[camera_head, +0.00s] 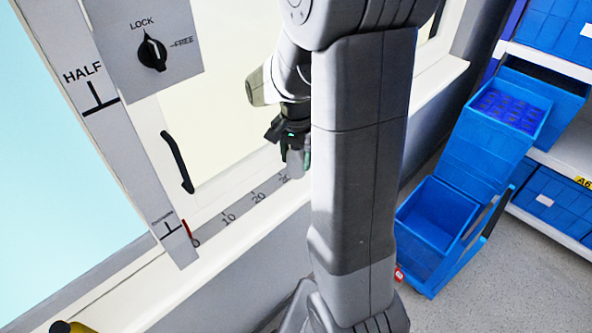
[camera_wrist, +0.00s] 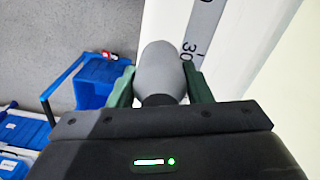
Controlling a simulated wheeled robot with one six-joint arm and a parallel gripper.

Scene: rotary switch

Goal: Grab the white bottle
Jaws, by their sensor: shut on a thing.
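My gripper (camera_head: 296,142) is at the window ledge, partly hidden behind my own arm in the head view. In the wrist view its green fingers (camera_wrist: 160,88) are shut on a light grey-white bottle (camera_wrist: 160,62) with a dark neck. The bottle's wider end points away from the gripper. The bottle also shows in the head view (camera_head: 296,165), just below the fingers and over the ledge near the ruler's far end. I cannot tell whether it touches the ledge.
A rotary switch (camera_head: 152,53) marked LOCK and FREE is at upper left. A black handle (camera_head: 177,163) is on the window frame. A ruler strip (camera_head: 240,210) runs along the ledge. A yellow object (camera_head: 70,327) is at lower left. Blue bins (camera_head: 432,245) stand at right.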

